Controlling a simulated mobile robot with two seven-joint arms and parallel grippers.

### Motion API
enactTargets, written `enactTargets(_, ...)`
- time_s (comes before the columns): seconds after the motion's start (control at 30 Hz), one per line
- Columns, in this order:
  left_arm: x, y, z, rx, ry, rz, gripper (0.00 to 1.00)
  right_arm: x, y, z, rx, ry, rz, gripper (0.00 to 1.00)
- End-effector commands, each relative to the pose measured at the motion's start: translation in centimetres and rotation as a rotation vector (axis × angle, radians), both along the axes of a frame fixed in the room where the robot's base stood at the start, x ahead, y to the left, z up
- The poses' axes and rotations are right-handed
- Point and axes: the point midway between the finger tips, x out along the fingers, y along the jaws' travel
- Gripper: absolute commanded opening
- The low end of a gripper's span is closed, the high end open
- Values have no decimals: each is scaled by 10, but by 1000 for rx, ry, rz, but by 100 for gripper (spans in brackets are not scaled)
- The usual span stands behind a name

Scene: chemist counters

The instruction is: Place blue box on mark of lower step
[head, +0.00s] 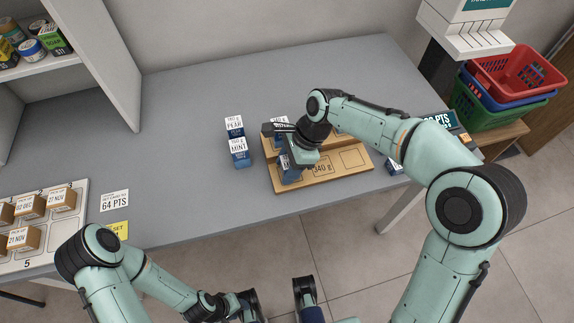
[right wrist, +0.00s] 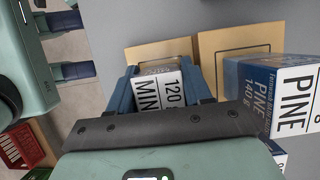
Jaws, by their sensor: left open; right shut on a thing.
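The wooden two-step stand (head: 330,182) sits on the grey counter, with square marks and "340 g" on its lower step. My right gripper (head: 291,163) is shut on a blue box (head: 290,176) at the left end of the lower step. In the right wrist view the held box (right wrist: 163,88) shows a white label reading "120" and "MIN". I cannot tell whether it touches the step. A blue PINE box (right wrist: 262,92) stands close beside the gripper in that view. My left gripper (head: 278,298) is open and empty at the bottom of the head view.
Blue PEAR (head: 234,128) and MINT (head: 240,154) boxes stand left of the stand. Another blue box (head: 396,166) is partly hidden by my right arm. A tray of brown boxes (head: 66,225) is at far left. Baskets (head: 515,72) are at right. The counter's left middle is clear.

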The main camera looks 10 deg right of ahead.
Motion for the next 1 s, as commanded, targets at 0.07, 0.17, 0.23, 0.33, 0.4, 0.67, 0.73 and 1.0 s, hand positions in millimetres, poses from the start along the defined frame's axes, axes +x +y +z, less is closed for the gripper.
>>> enactTargets(0.07,0,0,1,0,0,0,43,0,0,2,1,-2,0,15)
enactTargets(0.17,0,0,1,0,0,0,43,0,0,2,1,-3,1,15)
enactTargets(0.23,0,0,1,0,0,0,43,0,0,1,1,-2,0,15)
enactTargets(0.33,0,0,0,0,-1,0,43,0,0,-2,1,-2,0,55)
enactTargets(0.4,0,0,0,0,-1,0,43,0,0,-1,1,-3,1,60)
enactTargets(0.67,0,0,1,0,0,0,43,0,0,0,1,-3,1,60)
enactTargets(0.73,0,0,1,0,0,0,43,0,0,4,0,-2,0,60)
enactTargets(1.0,-4,0,12,-2,14,-3,43,2,-19,51,1,-7,-1,60)
